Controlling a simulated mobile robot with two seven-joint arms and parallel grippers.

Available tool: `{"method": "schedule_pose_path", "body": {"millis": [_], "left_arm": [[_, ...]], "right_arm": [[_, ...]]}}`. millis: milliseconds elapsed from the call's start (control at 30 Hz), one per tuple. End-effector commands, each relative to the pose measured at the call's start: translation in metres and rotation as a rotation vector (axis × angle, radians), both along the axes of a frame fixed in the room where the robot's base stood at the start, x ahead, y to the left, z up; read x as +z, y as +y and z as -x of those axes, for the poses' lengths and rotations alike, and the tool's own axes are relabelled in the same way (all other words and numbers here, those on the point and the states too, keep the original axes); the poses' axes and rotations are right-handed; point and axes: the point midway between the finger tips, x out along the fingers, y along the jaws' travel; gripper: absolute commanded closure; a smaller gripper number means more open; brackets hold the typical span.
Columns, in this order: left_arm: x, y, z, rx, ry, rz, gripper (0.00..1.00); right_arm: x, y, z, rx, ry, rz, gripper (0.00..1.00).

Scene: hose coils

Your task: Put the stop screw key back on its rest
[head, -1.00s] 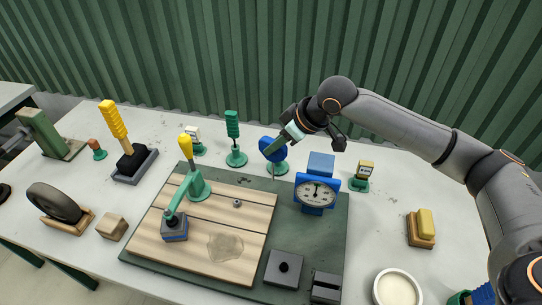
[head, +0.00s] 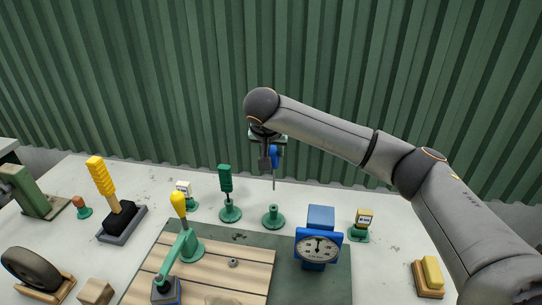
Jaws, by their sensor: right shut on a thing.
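The stop screw key has a blue handle (head: 274,154) and a thin metal shank pointing down. My right gripper (head: 268,158) is shut on the handle and holds the key nearly upright in the air. A low round green rest (head: 273,217) stands empty on the table, below the key in the picture. The shank's tip shows clear above the rest, apart from it. The gripper partly hides the handle. My left gripper is not in view.
A green-handled tool (head: 225,185) stands on its own rest to the left. A blue dial gauge (head: 318,247) stands in front to the right. A yellow-handled lever (head: 180,207) rises at front left.

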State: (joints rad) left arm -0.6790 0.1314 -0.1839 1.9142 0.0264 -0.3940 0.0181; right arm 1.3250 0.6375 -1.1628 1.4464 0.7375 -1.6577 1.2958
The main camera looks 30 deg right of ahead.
Motion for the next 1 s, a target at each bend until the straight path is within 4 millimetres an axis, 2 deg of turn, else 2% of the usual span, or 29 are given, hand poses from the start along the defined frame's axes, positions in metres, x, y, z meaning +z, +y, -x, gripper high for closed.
{"method": "schedule_pose_path", "body": {"millis": [667, 1000], "left_arm": [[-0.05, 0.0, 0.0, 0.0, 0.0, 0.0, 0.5], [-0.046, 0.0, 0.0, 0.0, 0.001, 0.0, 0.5]], "right_arm": [[-0.05, 0.0, 0.0, 0.004, 0.0, 0.0, 1.0], [-0.051, 0.001, 0.001, 0.005, -0.001, 0.0, 1.0]]}}
